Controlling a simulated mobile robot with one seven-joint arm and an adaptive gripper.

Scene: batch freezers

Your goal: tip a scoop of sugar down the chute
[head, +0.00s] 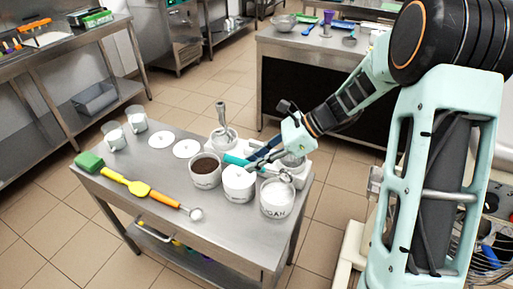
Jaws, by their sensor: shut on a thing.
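My gripper (256,160) is at the back right of the steel table, just above and behind the white tubs. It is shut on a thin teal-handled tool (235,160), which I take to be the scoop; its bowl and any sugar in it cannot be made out. A white tub (277,205) with white contents and partly readable lettering stands at the front right, with a metal utensil at its rim. A white-topped tub (238,186) stands beside it. A metal-rimmed opening (292,160) shows behind the gripper; I cannot tell whether it is the chute.
A tub of brown contents (206,172), a tub with an upright metal tool (223,137), two white discs (187,149), two glasses, a green sponge (88,160), a yellow spatula (128,183) and an orange-handled scoop (180,202) share the table (160,218).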

